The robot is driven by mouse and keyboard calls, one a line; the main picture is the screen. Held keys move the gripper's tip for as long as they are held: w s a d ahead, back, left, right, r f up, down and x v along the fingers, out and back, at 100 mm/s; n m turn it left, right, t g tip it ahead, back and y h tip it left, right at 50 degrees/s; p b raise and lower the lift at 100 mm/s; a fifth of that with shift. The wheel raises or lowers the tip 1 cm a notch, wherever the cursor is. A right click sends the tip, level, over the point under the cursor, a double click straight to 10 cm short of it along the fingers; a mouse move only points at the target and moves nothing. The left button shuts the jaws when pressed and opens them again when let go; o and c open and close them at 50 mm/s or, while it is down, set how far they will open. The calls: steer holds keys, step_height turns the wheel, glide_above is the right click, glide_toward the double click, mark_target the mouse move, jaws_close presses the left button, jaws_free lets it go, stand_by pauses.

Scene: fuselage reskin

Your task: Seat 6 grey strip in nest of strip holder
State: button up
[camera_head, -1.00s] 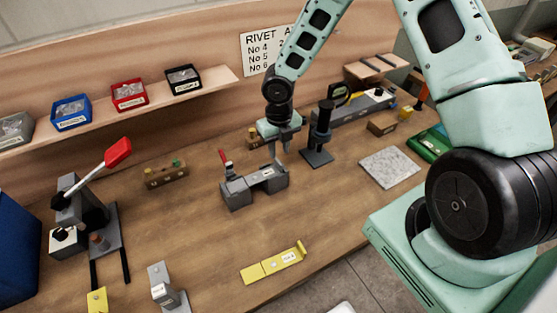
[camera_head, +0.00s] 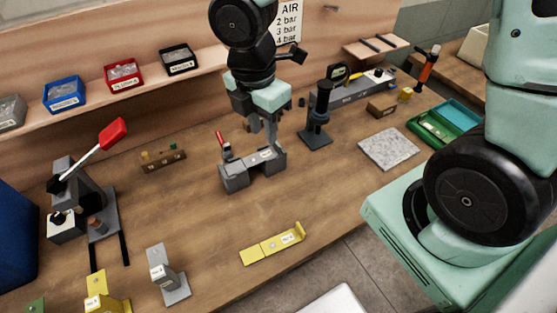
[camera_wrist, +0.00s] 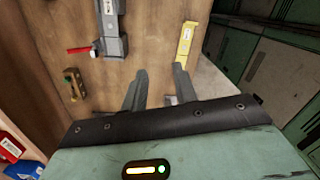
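A grey clamp-like fixture (camera_head: 234,178) with a red-handled lever stands mid-table; it could be the strip holder, but I cannot read its label. It also shows at the top of the wrist view (camera_wrist: 113,42). My gripper (camera_head: 266,142) points down just behind and above the fixture's right part in the head view. In the wrist view its two fingers (camera_wrist: 160,72) are apart, with bare wood between their tips. I cannot make out a separate grey strip in either view, nor the nest itself.
A yellow labelled bar (camera_head: 272,244) lies in front, near the table edge. A red-handled lever press (camera_head: 88,195) stands left, a small grey block stand (camera_head: 166,275) front left. A dark post stand (camera_head: 317,115) is close right of my gripper, a pale slab (camera_head: 389,148) further right.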

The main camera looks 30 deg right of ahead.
steer(key=s+a+r+m, duration=0.2)
steer(key=s+m, duration=0.5)
steer(key=s+a+r+m+y, duration=0.1)
steer(key=s+a+r+m, duration=0.1)
steer(key=s+m, duration=0.4)
steer(key=shift+s+r+m, duration=0.35)
steer(key=shift+r+m, duration=0.15)
steer(key=shift+r, duration=0.2)
steer(key=shift+a+y, duration=0.1)
steer(key=shift+y, duration=0.2)
step_height(320, 180, down, 13)
steer(key=b, duration=1.2)
steer(key=shift+b, duration=0.4)
steer(key=shift+r, duration=0.2)
